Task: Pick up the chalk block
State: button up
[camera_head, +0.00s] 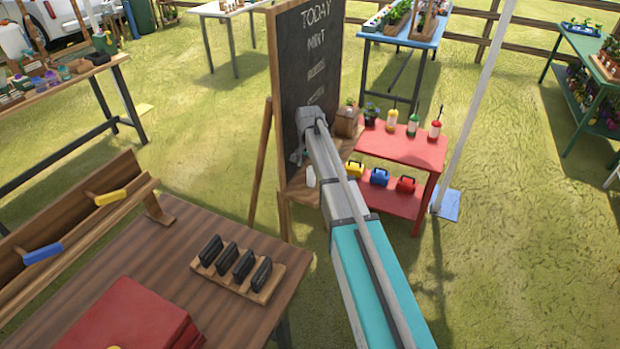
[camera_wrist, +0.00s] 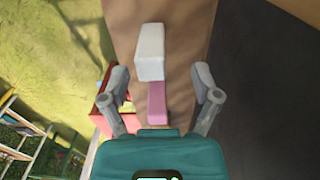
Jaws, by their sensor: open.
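In the wrist view a white chalk block (camera_wrist: 150,52) and a pink chalk block (camera_wrist: 157,103) sit one behind the other on a brown wooden ledge (camera_wrist: 185,30). My gripper (camera_wrist: 161,76) is open, with one finger on each side of the blocks and clear space between. The pink block lies closer to my palm, and its near end is hidden by it. My arm hides much of the ledge there.
The chalkboard (camera_head: 300,60) stands upright beside my arm; its dark face also fills the right of the wrist view (camera_wrist: 270,90). A red shelf (camera_head: 400,146) with bottles and small boxes is close on the right. A brown table (camera_head: 220,215) with black erasers stands at front left.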

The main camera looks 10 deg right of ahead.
aim_at(311, 176)
jog(key=shift+f, duration=0.1)
jog(key=f+b, duration=0.3)
jog(key=shift+s+d+f, duration=0.15)
jog(key=shift+d+f, duration=0.05)
jog(key=shift+d, duration=0.2)
jog(key=shift+f+b, duration=0.85)
jog(key=shift+b, duration=0.25)
grip_shut()
